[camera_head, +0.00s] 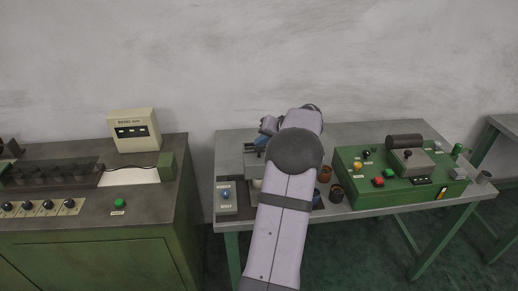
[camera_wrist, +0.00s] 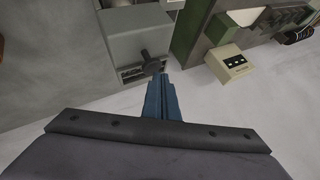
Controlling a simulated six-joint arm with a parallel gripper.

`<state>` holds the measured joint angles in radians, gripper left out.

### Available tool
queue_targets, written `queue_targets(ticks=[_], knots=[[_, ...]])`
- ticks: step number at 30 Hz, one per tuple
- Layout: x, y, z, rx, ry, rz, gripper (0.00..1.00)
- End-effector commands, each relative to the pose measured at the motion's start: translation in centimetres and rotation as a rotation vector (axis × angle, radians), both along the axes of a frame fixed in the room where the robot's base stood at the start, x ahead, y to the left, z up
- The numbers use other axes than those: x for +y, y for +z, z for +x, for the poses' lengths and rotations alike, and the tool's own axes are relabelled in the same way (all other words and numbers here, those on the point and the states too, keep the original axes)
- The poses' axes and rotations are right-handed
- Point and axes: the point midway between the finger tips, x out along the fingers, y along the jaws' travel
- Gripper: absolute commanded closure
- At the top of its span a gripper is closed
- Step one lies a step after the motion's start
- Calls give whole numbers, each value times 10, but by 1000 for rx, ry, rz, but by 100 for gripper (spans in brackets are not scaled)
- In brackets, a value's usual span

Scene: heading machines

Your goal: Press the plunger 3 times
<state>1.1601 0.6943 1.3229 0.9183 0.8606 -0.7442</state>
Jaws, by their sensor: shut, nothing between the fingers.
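A dark knob on a short stem, which looks like the plunger (camera_wrist: 151,66), stands out from a grey unit (camera_wrist: 138,38) in the wrist view. My gripper (camera_wrist: 160,78) has blue fingers, shut and empty, with the tips close beside the knob. I cannot tell whether they touch it. In the head view my gripper (camera_head: 262,141) is at the back left of the grey table, over a grey device (camera_head: 252,160). My arm hides much of this device, and the plunger cannot be made out there.
A small box with a blue button (camera_head: 226,195) sits at the table's front left. A cream display box (camera_head: 134,130) stands on the left machine. A wall is behind.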

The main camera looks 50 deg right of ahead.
Motion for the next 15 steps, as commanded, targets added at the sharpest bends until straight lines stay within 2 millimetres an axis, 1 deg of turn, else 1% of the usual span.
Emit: queue_targets(ticks=[15], knots=[[0, -5, 0, 0, 0, 0, 100]])
